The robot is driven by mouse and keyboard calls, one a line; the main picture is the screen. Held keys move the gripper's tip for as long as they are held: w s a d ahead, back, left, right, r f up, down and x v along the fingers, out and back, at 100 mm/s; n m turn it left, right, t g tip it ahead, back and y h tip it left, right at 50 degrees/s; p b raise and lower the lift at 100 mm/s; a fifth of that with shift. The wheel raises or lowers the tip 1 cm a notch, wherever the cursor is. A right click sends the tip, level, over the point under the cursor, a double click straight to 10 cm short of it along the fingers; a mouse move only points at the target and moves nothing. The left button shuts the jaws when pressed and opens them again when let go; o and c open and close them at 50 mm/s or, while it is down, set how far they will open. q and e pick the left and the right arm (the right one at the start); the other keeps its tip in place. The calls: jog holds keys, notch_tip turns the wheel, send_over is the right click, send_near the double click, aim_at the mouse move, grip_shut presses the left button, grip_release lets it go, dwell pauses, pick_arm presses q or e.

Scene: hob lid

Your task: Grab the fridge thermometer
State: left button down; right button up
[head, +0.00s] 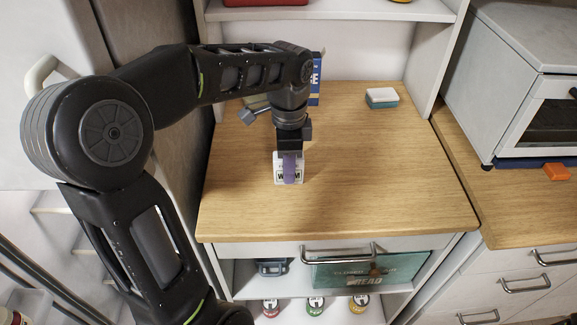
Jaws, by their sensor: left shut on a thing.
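My left gripper (288,165) points down over the wooden counter and is shut on a small white piece with dark letters, which I take to be the fridge thermometer (279,178). The thermometer is upright at the middle left of the counter. I cannot tell whether its lower edge touches the wood. My right gripper is not in view.
The wooden counter (360,185) is mostly clear to the right. A white and teal block (382,98) lies at the back right. A blue box (315,80) stands behind my arm. A grey oven (525,80) stands on the right counter near an orange block (556,172).

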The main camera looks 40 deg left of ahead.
pick_arm(q)
notch_tip(320, 180, up, 7)
notch_tip(320, 180, up, 3)
jog(key=shift+f+p, duration=0.1)
jog(key=shift+p, duration=1.1)
jog(key=shift+r, duration=0.2)
